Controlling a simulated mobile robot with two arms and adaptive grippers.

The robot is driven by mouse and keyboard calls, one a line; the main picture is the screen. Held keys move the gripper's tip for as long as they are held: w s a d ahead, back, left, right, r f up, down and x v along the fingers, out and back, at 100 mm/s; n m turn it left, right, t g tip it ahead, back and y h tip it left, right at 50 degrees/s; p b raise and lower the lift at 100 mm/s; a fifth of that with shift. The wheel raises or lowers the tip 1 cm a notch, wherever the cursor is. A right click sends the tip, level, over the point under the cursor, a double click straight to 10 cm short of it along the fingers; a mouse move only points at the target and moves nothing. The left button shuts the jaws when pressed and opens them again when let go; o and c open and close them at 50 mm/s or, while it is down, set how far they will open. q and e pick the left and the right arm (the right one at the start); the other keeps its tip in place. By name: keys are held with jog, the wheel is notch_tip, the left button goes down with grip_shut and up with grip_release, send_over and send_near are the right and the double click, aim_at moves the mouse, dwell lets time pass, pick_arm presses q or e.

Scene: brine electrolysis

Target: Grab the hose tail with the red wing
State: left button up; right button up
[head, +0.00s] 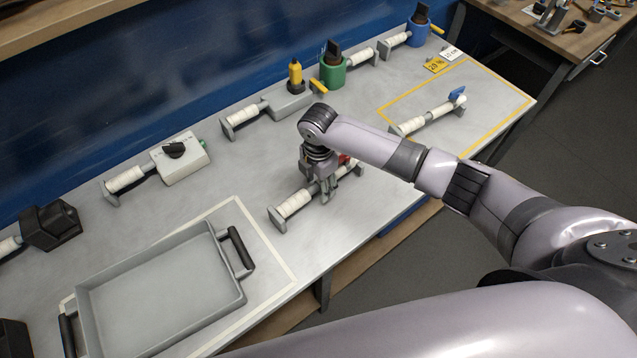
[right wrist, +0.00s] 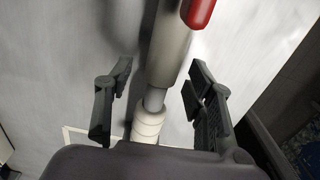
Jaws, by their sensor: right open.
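The hose tail with the red wing shows in the right wrist view as a grey cylinder (right wrist: 168,50) with a narrower neck and a white ribbed end. Its red wing (right wrist: 199,12) is at the top edge. In the head view its red wing (head: 344,159) shows just behind my gripper, and a white ribbed hose (head: 293,204) lies in line with it. My right gripper (head: 329,188) is above the tail, pointing down. In the right wrist view its open fingers (right wrist: 158,82) stand on both sides of the tail, apart from it. My left gripper is not in view.
A grey tray (head: 160,290) with black handles lies at the front left. A similar piece with a blue wing (head: 457,93) lies inside a yellow outline at right. A white switch box (head: 181,158), a green holder (head: 333,72) and a blue holder (head: 418,33) stand along the back.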

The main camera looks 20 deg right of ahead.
jog(key=shift+f, duration=0.55)
grip_shut()
